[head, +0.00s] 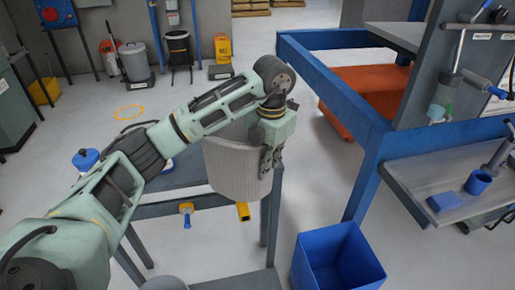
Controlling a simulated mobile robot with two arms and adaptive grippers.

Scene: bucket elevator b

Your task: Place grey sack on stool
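A light grey, ribbed, upright form, which I take for the grey sack (235,170), is in the middle of the head view. My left gripper (271,163) points down at its right side, with its dark fingers against or just in front of its wall. The fingers are close together, but I cannot tell whether they grip it. The sack overlaps the front of a blue-grey stool or bench (165,209) with dark legs. I cannot tell whether it rests on it. My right gripper is not in view.
An open blue bin (338,262) stands on the floor at front right. A blue frame (372,165) with a grey shelf (425,178) rises on the right. Yellow-handled fittings (186,209) show at the stool's front.

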